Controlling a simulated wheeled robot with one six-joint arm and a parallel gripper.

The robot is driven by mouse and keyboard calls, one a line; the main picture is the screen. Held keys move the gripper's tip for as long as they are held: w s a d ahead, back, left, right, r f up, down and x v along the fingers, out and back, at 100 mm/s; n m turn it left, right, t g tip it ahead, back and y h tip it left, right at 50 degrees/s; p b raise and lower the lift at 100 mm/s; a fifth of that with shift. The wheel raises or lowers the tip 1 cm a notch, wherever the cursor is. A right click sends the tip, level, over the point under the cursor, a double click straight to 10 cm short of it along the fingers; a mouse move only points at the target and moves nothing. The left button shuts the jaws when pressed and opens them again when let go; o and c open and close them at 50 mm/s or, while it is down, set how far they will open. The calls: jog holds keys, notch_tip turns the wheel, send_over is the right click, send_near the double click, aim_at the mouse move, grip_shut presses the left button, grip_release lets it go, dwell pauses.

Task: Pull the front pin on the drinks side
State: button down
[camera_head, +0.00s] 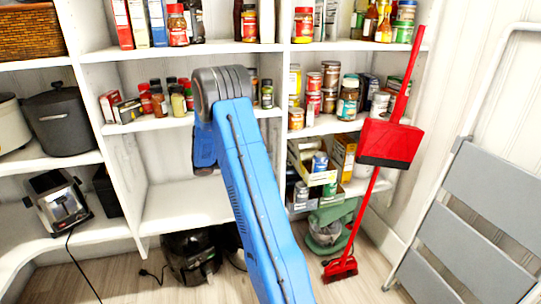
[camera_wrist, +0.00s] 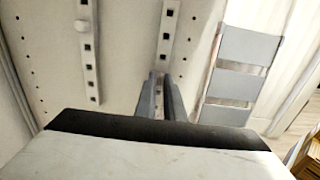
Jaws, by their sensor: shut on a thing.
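In the wrist view, two upright metal strips with square holes run down a white side wall. A pale round pin (camera_wrist: 81,26) sits in the left strip (camera_wrist: 90,55). My gripper (camera_wrist: 160,76) is shut at the right strip (camera_wrist: 168,35), its two grey fingers close together over the strip's lower part. The front pin is between the fingertips and too covered to make out. In the head view, my blue arm reaches up into the shelving and my gripper is hidden behind its grey joint.
The shelves hold jars, cans and bottles, with jars (camera_head: 347,98) close right of my arm. A red broom and dustpan (camera_head: 391,141) and a grey step ladder (camera_head: 478,205) stand at the right. A toaster (camera_head: 58,199) and dark pot (camera_head: 60,120) are left.

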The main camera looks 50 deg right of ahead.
jog(key=shift+w+a, duration=0.1)
jog(key=shift+v, duration=2.85)
